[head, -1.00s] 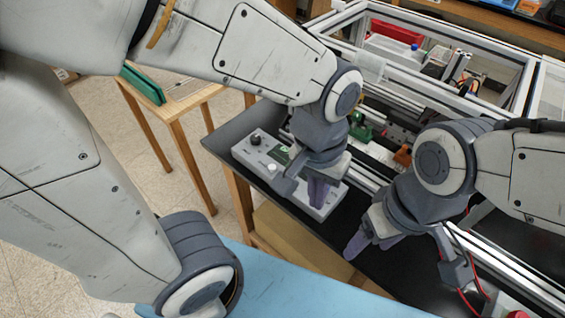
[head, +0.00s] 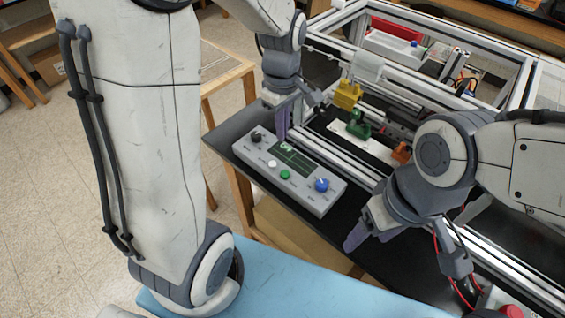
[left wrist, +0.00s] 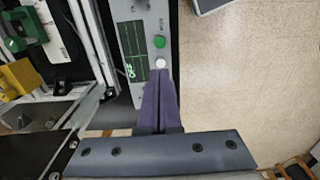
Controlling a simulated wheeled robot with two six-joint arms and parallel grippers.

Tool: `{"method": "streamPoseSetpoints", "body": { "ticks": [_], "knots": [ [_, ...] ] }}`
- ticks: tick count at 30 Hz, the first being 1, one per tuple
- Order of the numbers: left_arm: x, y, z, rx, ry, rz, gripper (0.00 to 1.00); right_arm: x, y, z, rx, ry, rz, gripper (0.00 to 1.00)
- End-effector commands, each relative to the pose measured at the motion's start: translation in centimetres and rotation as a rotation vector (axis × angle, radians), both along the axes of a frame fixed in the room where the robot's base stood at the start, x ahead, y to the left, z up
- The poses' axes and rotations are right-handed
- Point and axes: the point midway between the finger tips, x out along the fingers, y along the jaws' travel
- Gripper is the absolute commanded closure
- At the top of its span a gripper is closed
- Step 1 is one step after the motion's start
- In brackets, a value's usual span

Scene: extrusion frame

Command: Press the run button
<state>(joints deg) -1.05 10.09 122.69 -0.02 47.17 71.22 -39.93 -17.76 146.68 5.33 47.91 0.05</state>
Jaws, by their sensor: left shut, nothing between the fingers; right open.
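A grey control box (head: 313,203) lies on the dark bench top. It has a dark screen (head: 290,157) with green lines, a black knob (head: 257,138), a white button (head: 272,163), a green button (head: 285,174) and a blue knob (head: 321,184). The lettering is too small to tell which is run. My left gripper (head: 282,132) is shut and empty, fingers down by the box's far edge. In the left wrist view its fingertips (left wrist: 160,76) appear just below the white button (left wrist: 160,63); contact cannot be told. The green button (left wrist: 159,41) lies beyond. My right gripper (head: 366,236) is open and empty, right of the box.
Behind the box stands an aluminium extrusion frame (head: 345,163) with yellow (head: 347,95), green (head: 358,125) and orange (head: 401,152) fixtures. A red knob (head: 512,312) is at the lower right. A blue surface (head: 290,285) lies in front, with open floor at left.

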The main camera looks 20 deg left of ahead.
Motion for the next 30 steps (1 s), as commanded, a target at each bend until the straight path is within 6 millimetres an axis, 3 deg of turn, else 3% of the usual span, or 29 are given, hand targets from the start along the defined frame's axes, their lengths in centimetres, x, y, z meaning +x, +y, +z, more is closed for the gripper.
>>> {"method": "streamPoseSetpoints", "body": {
  "ticks": [12, 18, 30],
  "knots": [
    [-0.2, 0.0, -8.4, 0.0, 0.009, -0.002, 1.0, 0.0, 0.0, 1.1, 0.0, 0.0, 0.0, 0.31],
    [-0.2, 0.0, -11.5, 0.0, 0.006, -0.002, 1.0, 0.0, 0.0, 1.7, 0.0, 0.0, -0.001, 0.31],
    [-0.1, 0.0, -13.2, 0.0, 0.0, -0.002, 1.0, 0.0, 0.0, 1.9, 0.0, 0.0, -0.001, 0.31]
  ]
}}
